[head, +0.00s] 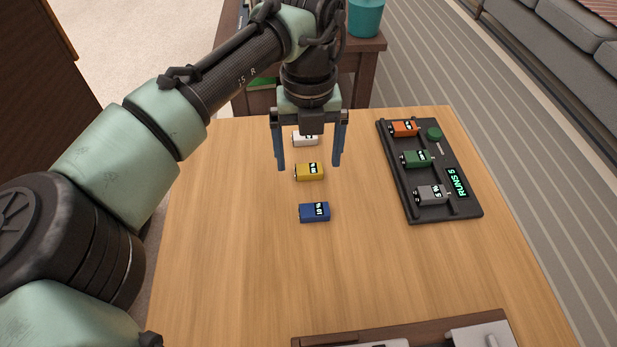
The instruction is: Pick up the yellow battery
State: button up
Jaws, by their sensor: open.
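The yellow battery (309,172) lies on its side on the wooden table, with a black label at its right end. It sits between a white battery (305,140) behind it and a blue battery (314,212) in front of it. My gripper (309,166) points down with its two blue-grey fingers apart and nothing between them. In the picture the fingertips appear on either side of the yellow battery's far edge. Their height above the table is hard to tell.
A black tray (411,207) on the right of the table (240,250) holds orange (403,129), green (416,158) and grey (430,195) batteries and a lit display (457,184). A brown-edged case (420,332) lies at the near edge. The table's left side is clear.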

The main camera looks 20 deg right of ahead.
notch_tip(320, 180, down, 2)
jog(key=shift+b, duration=0.3)
jog(key=c, duration=1.5)
jog(key=shift+o, duration=0.2)
jog(key=shift+r, duration=0.1)
